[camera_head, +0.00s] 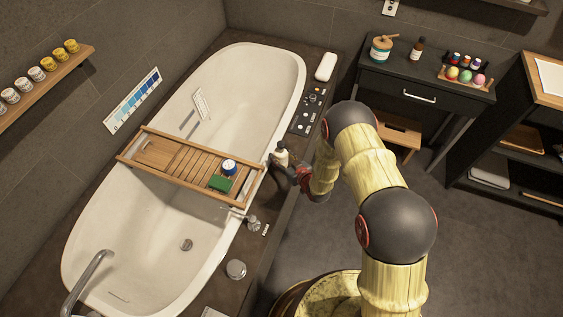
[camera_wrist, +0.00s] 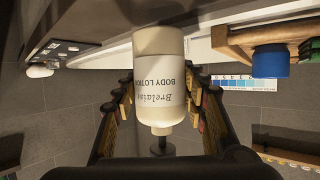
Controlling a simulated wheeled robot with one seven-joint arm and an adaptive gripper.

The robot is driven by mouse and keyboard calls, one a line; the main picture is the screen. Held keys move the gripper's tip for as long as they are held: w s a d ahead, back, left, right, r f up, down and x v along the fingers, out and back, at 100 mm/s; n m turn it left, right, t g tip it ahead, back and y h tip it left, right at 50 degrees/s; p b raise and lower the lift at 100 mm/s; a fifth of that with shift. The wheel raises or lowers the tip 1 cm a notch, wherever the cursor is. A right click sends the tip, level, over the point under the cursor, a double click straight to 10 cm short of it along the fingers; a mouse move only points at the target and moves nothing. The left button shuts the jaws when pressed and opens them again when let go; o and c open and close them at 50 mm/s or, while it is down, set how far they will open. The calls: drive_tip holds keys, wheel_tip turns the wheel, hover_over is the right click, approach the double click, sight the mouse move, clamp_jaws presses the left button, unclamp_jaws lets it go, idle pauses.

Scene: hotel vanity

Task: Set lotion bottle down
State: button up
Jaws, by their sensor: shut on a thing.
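The lotion bottle (camera_head: 281,154) is cream-coloured with a dark top and appears upright beside the tub's right rim, near the right end of the wooden bath tray (camera_head: 152,181). In the wrist view the bottle (camera_wrist: 160,85) appears upside down, with its "BODY LOTION" label facing the camera and its pump toward the palm. My gripper (camera_head: 284,166) is shut on the bottle, with one finger on each side in the wrist view (camera_wrist: 160,100). I cannot tell whether its base touches the dark ledge (camera_head: 286,205).
The white bathtub (camera_head: 150,235) lies left of my gripper. A dark control panel (camera_head: 307,108) and a white roll-shaped item (camera_head: 326,66) are farther back on the ledge.

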drive_tip(key=shift+f+b, duration=0.35)
drive_tip(key=shift+f, duration=0.95)
drive_tip(key=shift+f, duration=0.15)
drive_tip(key=o, duration=1.5)
drive_tip(key=shift+s, duration=0.1)
drive_tip(key=shift+c, duration=0.2)
drive_tip(key=shift+r, duration=0.25)
drive_tip(key=p+v, duration=0.3)
drive_tip(key=v, duration=0.9)
